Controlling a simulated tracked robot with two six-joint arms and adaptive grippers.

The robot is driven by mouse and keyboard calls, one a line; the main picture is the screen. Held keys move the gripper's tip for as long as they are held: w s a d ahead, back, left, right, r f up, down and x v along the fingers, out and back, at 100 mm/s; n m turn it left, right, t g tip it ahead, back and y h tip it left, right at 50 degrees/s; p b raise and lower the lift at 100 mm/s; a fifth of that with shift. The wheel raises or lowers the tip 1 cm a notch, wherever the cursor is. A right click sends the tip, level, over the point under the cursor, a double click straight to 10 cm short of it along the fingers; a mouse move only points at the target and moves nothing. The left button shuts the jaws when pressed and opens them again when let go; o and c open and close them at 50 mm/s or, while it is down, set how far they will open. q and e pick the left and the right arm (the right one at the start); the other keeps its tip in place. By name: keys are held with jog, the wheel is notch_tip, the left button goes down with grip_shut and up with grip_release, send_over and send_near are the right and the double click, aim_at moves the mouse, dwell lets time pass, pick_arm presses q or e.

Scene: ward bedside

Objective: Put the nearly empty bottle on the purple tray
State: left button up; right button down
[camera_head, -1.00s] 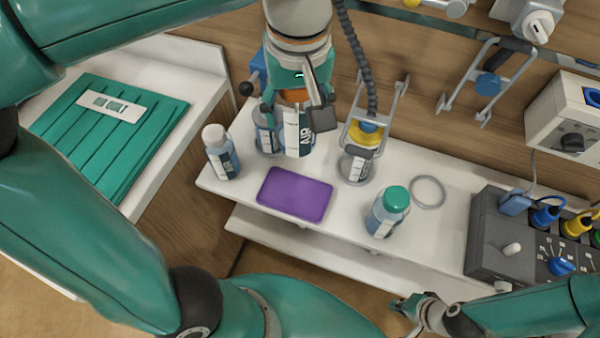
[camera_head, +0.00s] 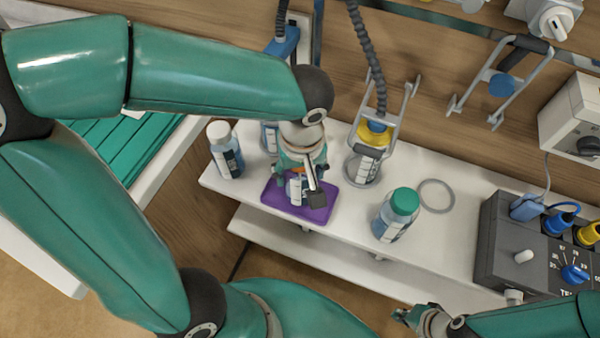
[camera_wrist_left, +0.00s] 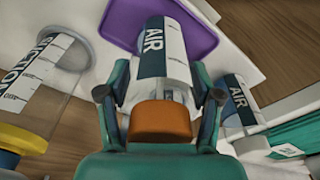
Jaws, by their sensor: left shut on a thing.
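My left gripper (camera_head: 300,185) is shut on an orange-capped bottle (camera_head: 296,190) with a white and dark label. In the left wrist view the bottle (camera_wrist_left: 162,60) shows "AIR" on its label, and its orange cap points toward the camera between the fingers (camera_wrist_left: 160,95). The purple tray (camera_head: 272,203) lies flat on the white shelf. The bottle is over the tray, and the tray also shows beyond it in the wrist view (camera_wrist_left: 195,38). I cannot tell whether the bottle touches it. My right gripper (camera_head: 408,314) is at the bottom, away from the tray, its jaw state unclear.
On the shelf (camera_head: 335,228) stand a white-capped bottle (camera_head: 226,152) left of the tray, a green-capped bottle (camera_head: 394,216) to the right, and a yellow-topped bottle (camera_head: 362,164) in a holder behind. An empty ring (camera_head: 437,182) and a grey control box (camera_head: 505,240) are further right.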

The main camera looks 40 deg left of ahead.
pick_arm(q)
jog(key=shift+f, duration=0.5)
jog(key=shift+f, duration=0.1)
jog(key=o, duration=1.2)
jog(key=r, duration=0.7)
jog(key=d+r, duration=0.1)
jog(key=r, duration=0.3)
jog(key=shift+s+r+p, duration=0.15)
jog(key=shift+s+p, duration=0.25)
jog(key=shift+s+r, duration=0.1)
jog(key=shift+r, duration=0.35)
